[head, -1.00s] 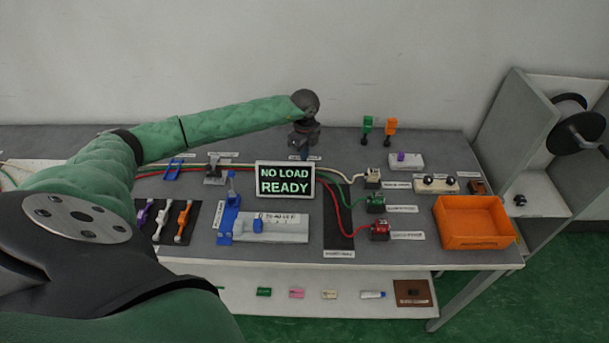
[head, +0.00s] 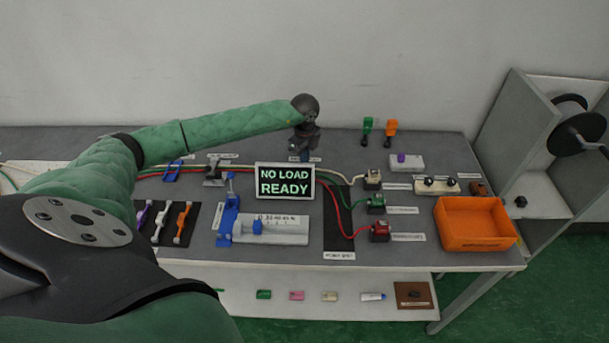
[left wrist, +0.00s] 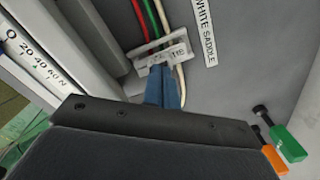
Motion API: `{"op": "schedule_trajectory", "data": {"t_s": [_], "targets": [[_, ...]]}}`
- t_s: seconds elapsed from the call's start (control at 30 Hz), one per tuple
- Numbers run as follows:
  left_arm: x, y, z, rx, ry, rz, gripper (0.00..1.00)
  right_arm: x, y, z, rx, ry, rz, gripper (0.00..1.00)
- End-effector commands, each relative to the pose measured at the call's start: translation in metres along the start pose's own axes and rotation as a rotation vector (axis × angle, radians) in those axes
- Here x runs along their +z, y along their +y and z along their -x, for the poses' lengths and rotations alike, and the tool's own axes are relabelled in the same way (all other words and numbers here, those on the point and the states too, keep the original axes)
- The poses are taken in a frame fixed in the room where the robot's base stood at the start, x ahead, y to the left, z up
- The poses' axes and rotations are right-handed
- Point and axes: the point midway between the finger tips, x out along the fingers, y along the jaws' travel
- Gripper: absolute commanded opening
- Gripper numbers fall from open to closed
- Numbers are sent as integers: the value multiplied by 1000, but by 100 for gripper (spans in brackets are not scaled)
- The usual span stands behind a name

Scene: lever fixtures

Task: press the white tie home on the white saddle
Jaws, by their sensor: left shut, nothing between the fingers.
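My left gripper (head: 306,157) points down at the back of the bench, partly behind the display. In the left wrist view its blue fingers (left wrist: 163,88) are shut with nothing between them. Their tips are at the near edge of a pale fitting, the white saddle (left wrist: 152,70), next to the "WHITE SADDLE" label. A light piece with dark lettering, seemingly the white tie (left wrist: 172,54), lies across it. I cannot tell whether the fingertips touch it or how deep it sits. In the head view the saddle is hidden. My right gripper is not in view.
The "NO LOAD READY" display (head: 285,181) stands in front of the gripper. Red, green and white cables (left wrist: 150,20) run to the saddle. A green clip (head: 367,130) and an orange clip (head: 391,131) stand right of the gripper. An orange bin (head: 475,224) is at the right.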

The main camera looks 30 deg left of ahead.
Motion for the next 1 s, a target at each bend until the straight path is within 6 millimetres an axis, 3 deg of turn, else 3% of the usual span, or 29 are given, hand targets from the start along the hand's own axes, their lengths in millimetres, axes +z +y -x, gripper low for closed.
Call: {"op": "schedule_trajectory", "data": {"t_s": [0.57,1.0], "targets": [[0,0,-8,0,0,0,0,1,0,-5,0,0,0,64],[0,0,22,-1,0,-1,0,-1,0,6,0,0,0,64]]}}
